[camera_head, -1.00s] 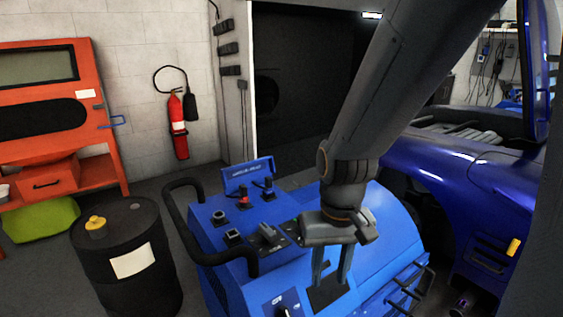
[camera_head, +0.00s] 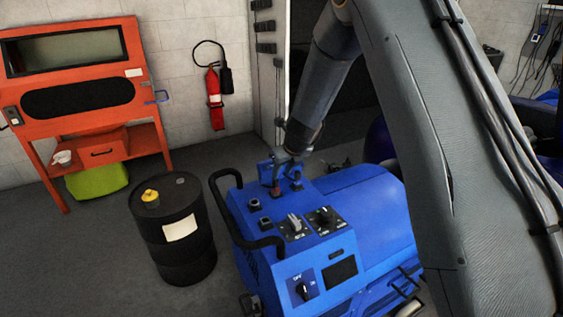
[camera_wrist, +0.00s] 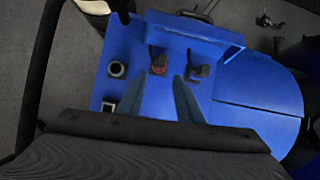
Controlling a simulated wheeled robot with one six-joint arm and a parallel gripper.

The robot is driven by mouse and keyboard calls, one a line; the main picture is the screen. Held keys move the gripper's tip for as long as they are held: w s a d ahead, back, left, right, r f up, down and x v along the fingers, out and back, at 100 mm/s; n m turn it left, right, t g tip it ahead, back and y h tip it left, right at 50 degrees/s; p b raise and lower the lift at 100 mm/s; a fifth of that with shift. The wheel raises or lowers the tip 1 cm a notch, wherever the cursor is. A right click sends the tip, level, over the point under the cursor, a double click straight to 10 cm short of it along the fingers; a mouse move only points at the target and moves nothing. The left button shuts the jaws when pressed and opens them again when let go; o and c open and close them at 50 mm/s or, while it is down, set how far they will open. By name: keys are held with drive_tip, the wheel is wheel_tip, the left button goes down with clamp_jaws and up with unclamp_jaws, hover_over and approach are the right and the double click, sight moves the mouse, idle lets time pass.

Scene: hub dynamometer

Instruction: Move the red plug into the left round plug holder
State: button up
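The red plug (camera_head: 276,191) stands in the top panel of the blue dynamometer cart (camera_head: 370,206). In the wrist view the red plug (camera_wrist: 159,66) is just beyond my fingertips, roughly between them. My gripper (camera_wrist: 164,77) is open and empty, over the panel. In the head view my gripper (camera_head: 283,170) is at the red plug; whether it touches is unclear. Two dark plug holders are left of the red plug in the wrist view: an upper one with a round opening (camera_wrist: 117,69) and a lower one (camera_wrist: 108,105), partly hidden. Both seem empty.
A dark plug (camera_wrist: 198,70) stands close right of the red one, below a raised blue lid (camera_wrist: 190,35). A black handrail (camera_head: 222,215) borders the cart's left. Knobs (camera_head: 323,217) are nearer. A black barrel (camera_head: 172,240) stands left.

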drive_tip(key=shift+m, duration=0.4)
drive_tip(key=b+x, duration=0.3)
drive_tip(key=x, duration=0.3)
drive_tip(key=shift+w+a+f, duration=0.15)
drive_tip(key=shift+w, duration=0.2)
drive_tip(key=shift+x, duration=1.35)
clamp_jaws()
drive_tip(key=shift+r+p, duration=2.1)
drive_tip(key=shift+p, duration=0.65)
